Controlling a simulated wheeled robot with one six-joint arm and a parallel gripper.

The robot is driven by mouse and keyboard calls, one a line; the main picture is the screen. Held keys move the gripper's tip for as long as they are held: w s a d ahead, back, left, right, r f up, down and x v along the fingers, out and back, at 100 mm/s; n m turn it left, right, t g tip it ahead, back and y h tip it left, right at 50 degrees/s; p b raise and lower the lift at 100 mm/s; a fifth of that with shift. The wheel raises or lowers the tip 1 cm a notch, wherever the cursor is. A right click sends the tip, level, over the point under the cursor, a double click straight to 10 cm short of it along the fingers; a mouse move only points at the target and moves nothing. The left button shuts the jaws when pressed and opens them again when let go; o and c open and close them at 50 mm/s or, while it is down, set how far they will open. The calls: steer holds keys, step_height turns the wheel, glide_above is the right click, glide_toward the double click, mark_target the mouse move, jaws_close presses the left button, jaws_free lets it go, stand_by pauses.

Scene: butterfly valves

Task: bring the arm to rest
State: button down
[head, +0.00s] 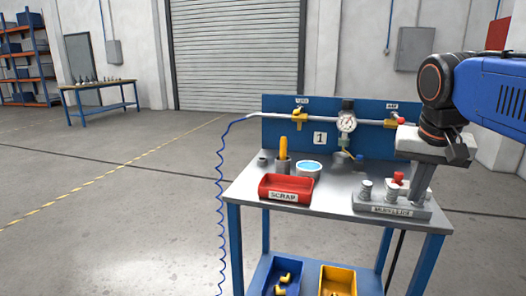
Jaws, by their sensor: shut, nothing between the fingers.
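My blue arm comes in from the right edge with a black wrist. My gripper (419,203) hangs from it, pointing down, with its fingers together and nothing visible between them. It is in front of the right part of the blue panel (277,137), over or just behind the right end of a grey block (392,208) with small fittings on it. I cannot tell whether the fingertips touch the block. A yellow-handled valve (299,117) is on the panel's pipe at left. Another valve with yellow and red parts (394,120) is at right, close to the gripper in the picture.
The metal workbench (245,184) carries a red SCRAP bin (285,188), a blue-topped round tub (308,169) and a cup with a yellow-handled item (283,160). A round gauge (347,123) is mid-panel. A yellow bin (338,280) is below. Open floor lies left.

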steer(key=s+a+f+n, duration=0.2)
steer(key=s+f, duration=0.4)
steer(key=f, duration=0.4)
steer(key=s+a+f+n+t+y, duration=0.1)
steer(key=s+a+f+n, duration=0.1)
steer(key=s+f, duration=0.4)
step_height(320, 180, down, 4)
steer(key=shift+s+a+f+n+y, duration=0.2)
steer(key=shift+f+n+y, duration=0.1)
steer(key=shift+n, duration=0.1)
steer(key=shift+r, duration=0.1)
